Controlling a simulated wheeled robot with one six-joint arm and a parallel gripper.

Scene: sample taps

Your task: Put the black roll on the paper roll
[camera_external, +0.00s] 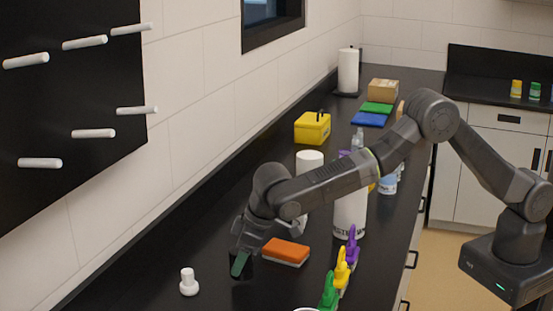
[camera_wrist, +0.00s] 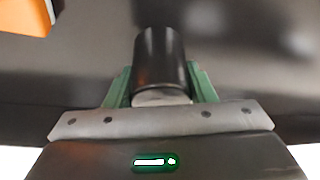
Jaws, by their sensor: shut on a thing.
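My gripper (camera_external: 241,263) is shut on the black roll, low over the dark counter at the near left. In the wrist view, the black roll (camera_wrist: 160,55) is a dark cylinder between the green fingers of my gripper (camera_wrist: 161,88). In the external view the roll is hard to make out against the counter, and I cannot tell whether it touches it. A white paper roll (camera_external: 348,72) stands upright on a black holder at the far end by the wall. A white cylinder (camera_external: 309,160), partly behind my arm, may also be a paper roll.
An orange sponge (camera_external: 286,251) lies right of my gripper, and a small white peg-like piece (camera_external: 188,283) stands to its left. A yellow box (camera_external: 312,128) stands by the wall. A white container (camera_external: 350,213) stands under my arm.

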